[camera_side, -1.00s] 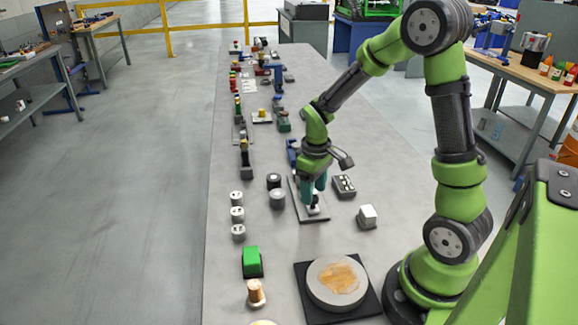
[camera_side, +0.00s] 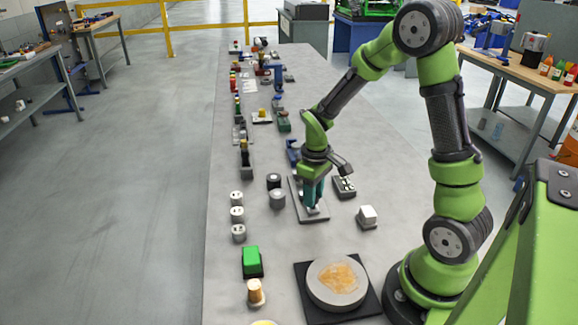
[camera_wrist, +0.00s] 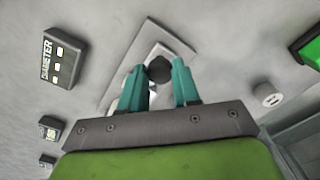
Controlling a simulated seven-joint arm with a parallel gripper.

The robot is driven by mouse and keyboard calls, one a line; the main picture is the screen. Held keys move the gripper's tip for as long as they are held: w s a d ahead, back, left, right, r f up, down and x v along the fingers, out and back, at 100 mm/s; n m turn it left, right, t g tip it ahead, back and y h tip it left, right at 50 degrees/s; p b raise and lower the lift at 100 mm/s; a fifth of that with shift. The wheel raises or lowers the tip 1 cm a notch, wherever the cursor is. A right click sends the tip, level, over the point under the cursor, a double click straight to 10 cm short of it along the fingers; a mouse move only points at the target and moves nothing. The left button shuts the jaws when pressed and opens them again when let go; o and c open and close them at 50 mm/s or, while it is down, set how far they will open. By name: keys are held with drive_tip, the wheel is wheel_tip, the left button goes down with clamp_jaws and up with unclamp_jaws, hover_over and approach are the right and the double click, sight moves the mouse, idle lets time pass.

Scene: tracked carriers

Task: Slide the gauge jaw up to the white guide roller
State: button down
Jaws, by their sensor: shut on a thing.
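My gripper (camera_side: 312,204) points down over the gauge's flat grey base plate (camera_side: 298,190), right of the table's middle. In the wrist view its two teal fingers (camera_wrist: 159,82) are closed on the dark round knob (camera_wrist: 159,67) of the gauge jaw. The jaw's pale slide shows beyond the knob in the wrist view (camera_wrist: 166,48); the fingers hide part of it. A pale grey roller (camera_side: 277,200) stands left of the plate, apart from it. Several small white rollers (camera_side: 237,214) stand further left in a row. I cannot tell which is the white guide roller.
A dark box marked DIAMETER (camera_wrist: 62,62) sits beside the gauge, right of it in the side view (camera_side: 344,187).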

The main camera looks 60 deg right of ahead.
drive_tip(key=shift+d, duration=0.1)
drive_tip(key=shift+w+d, duration=1.25)
drive_tip(key=shift+w, duration=0.05)
drive_tip(key=c, duration=0.8)
unclamp_jaws()
wheel_tip(320, 180, up, 17)
